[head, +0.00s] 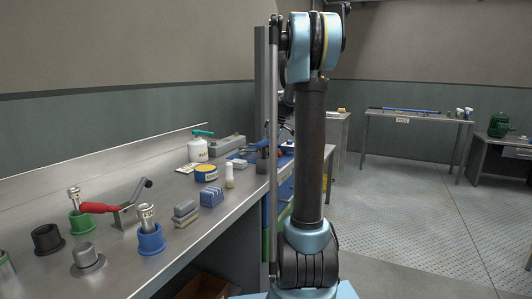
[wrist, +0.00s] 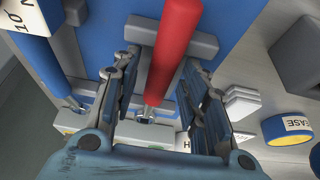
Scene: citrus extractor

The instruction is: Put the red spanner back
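In the wrist view the red spanner (wrist: 174,50) runs down the picture between my fingers, over a blue board (wrist: 222,20) with grey holder blocks. Its lower end is near a grey block (wrist: 150,128). My gripper (wrist: 163,75) is open, with one finger on each side of the red spanner. A gap shows between the spanner and both fingers. Whether the spanner rests in the holders or stands off the board, I cannot tell. In the head view my arm hides the gripper and the red spanner.
A blue-handled tool (wrist: 57,55) is left of my gripper. White blocks (wrist: 240,103) and a blue-and-yellow tape roll (wrist: 287,129) lie to the right. In the head view the bench (head: 190,235) holds cups, a red-handled clamp (head: 97,207) and a white bottle (head: 197,150). Floor is open right.

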